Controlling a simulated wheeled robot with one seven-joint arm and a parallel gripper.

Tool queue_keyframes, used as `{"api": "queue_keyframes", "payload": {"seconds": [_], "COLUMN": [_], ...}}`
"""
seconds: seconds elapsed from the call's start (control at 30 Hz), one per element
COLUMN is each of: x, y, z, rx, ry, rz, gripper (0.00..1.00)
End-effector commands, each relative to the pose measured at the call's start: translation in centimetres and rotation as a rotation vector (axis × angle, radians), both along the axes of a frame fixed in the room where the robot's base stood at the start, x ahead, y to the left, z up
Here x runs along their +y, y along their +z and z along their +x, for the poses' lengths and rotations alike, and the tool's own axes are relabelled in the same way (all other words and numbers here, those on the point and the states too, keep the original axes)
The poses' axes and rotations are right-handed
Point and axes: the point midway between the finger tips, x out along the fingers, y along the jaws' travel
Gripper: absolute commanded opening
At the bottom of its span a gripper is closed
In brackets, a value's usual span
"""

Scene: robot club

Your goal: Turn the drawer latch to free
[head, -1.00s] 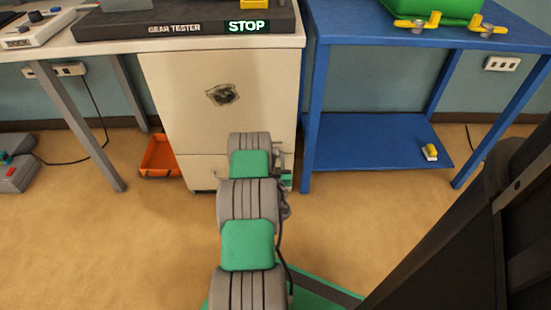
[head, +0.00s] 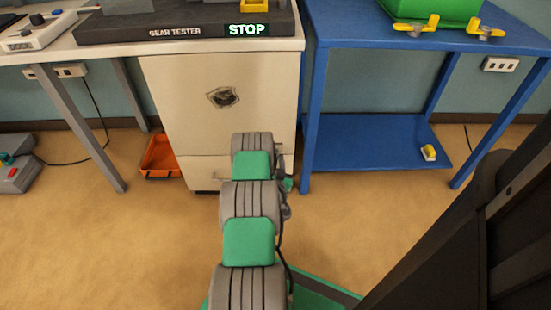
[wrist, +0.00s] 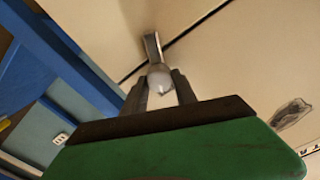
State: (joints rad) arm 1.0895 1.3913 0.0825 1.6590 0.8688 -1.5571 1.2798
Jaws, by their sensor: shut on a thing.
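The drawer latch (wrist: 152,46) is a small grey metal lever with a pale rounded end, set across the dark gap between two cream cabinet fronts in the wrist view. My gripper (wrist: 161,84) has its two dark fingers on either side of the rounded end and is shut on it. The latch lies tilted slightly to the gap line, and its pivot is not clear. In the head view my arm hides the latch and my fingers. The cream cabinet (head: 185,110) with its lower drawer (head: 200,172) stands behind the arm.
A blue table (head: 350,30) with a low shelf (head: 370,140) stands close on the right, its near leg beside the cabinet. An orange bin (head: 160,158) sits on the floor at the cabinet's left. The gear tester (head: 185,25) rests on top, its sign reading STOP.

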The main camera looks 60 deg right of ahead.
Motion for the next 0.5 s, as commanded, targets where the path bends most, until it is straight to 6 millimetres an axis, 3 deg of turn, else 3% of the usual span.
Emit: {"api": "queue_keyframes", "payload": {"seconds": [0.5], "x": [-0.09], "y": [-0.15], "z": [-0.16], "rx": [-0.436], "ry": [-0.001], "rz": [0.221], "gripper": [0.00]}}
